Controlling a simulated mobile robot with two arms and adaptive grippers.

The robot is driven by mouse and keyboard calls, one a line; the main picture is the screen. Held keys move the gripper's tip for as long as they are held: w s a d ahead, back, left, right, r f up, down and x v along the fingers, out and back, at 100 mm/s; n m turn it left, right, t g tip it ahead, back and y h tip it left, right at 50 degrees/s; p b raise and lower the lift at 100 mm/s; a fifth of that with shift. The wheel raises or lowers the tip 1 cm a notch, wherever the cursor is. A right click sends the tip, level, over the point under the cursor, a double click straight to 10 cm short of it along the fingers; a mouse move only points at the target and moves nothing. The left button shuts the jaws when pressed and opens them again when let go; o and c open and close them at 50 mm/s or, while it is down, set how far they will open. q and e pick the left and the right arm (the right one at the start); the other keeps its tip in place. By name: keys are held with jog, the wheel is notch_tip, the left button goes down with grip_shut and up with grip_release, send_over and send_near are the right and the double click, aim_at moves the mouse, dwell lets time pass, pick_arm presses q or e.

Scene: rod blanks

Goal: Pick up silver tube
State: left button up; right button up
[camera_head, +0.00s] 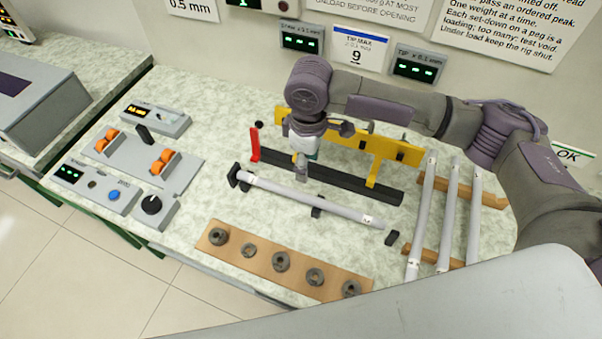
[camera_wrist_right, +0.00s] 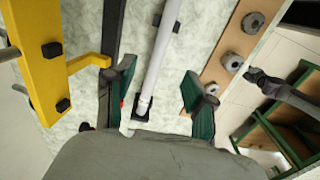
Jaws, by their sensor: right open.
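A silver-grey tube (camera_head: 310,201) lies across low black supports in the middle of the bench, and it also shows in the right wrist view (camera_wrist_right: 161,52). Several similar grey tubes (camera_head: 449,213) lie side by side on a wooden rack to the right. My right gripper (camera_head: 302,164) points down near the left part of the single tube. In the right wrist view its two green-lined fingers (camera_wrist_right: 158,75) are spread, with the tube running between them and apart from both. Whether it is above or level with the tube is hard to tell. My left gripper is out of view.
A yellow bar (camera_head: 370,145) and black rail (camera_head: 330,178) with a red upright (camera_head: 254,143) stand behind the tube. A wooden strip (camera_head: 262,265) with several dark rings lies in front. A fixture with orange rollers (camera_head: 163,160) and a black knob (camera_head: 151,204) stand left.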

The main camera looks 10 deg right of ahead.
send_over(307, 196)
jog(key=f, duration=0.3)
jog(key=f+p, duration=0.1)
jog(key=f, duration=0.1)
jog(key=shift+s+f, duration=0.25)
jog(key=shift+s, duration=0.1)
jog(key=shift+w+f, duration=0.2)
jog(key=shift+f, duration=0.9)
notch_tip(307, 196, down, 2)
jog(key=shift+w+f+p, duration=0.1)
jog(key=shift+p, duration=0.5)
notch_tip(307, 196, down, 2)
jog(key=shift+f, duration=0.2)
jog(key=shift+w+f, duration=0.1)
jog(key=shift+f, duration=0.35)
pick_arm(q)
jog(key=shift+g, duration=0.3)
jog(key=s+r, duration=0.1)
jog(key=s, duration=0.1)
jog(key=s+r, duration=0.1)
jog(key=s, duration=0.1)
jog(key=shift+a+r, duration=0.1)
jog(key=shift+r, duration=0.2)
pick_arm(e)
grip_shut()
